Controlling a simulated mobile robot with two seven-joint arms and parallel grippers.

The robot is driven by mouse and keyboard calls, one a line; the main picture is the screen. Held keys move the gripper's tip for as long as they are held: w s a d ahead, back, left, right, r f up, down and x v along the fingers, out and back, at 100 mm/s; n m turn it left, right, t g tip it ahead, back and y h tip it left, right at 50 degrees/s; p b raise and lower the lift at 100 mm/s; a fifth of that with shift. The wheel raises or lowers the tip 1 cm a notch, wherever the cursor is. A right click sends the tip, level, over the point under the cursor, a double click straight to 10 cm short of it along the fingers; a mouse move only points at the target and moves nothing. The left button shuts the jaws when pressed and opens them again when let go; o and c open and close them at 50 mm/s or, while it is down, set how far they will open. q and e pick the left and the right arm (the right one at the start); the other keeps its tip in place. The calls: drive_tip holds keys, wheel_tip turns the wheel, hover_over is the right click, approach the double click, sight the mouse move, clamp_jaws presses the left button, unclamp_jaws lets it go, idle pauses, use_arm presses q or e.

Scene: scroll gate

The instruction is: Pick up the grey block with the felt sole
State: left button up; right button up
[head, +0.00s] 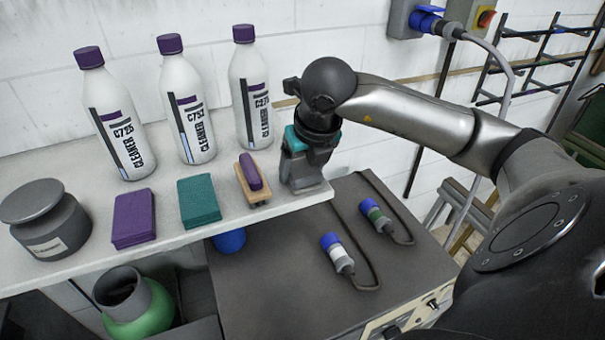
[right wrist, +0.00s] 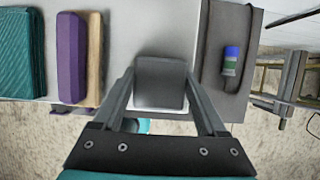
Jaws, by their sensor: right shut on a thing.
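My right gripper (head: 304,178) points down at the right end of the pale shelf (head: 80,165). Its fingers stand on both sides of the grey block (right wrist: 160,82) and are shut on it. The block's grey top shows between the fingers in the right wrist view, close to the shelf's edge. Its underside is hidden, so I cannot see the felt sole or tell whether it touches the shelf. In the head view the fingers mostly hide the block. My left gripper is not in view.
A wooden brush with a purple grip (head: 251,172) lies just left of the gripper. Further left are a teal pad (head: 199,202), a purple pad (head: 134,220) and a grey jar (head: 48,225). Three cleaner bottles (head: 186,115) stand behind. A dark cabinet (head: 290,265) with cable connectors is below right.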

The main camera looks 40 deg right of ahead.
drive_tip(key=shift+c, duration=0.6)
drive_tip(key=shift+r, duration=0.15)
drive_tip(key=shift+w+r, duration=0.1)
drive_tip(key=shift+r, duration=0.55)
wheel_tip(320, 180, up, 11)
wheel_tip(320, 180, up, 6)
drive_tip(key=p, duration=0.3)
hover_over(302, 168)
drive_tip(key=shift+r+p, duration=0.4)
drive_tip(key=shift+r, duration=0.35)
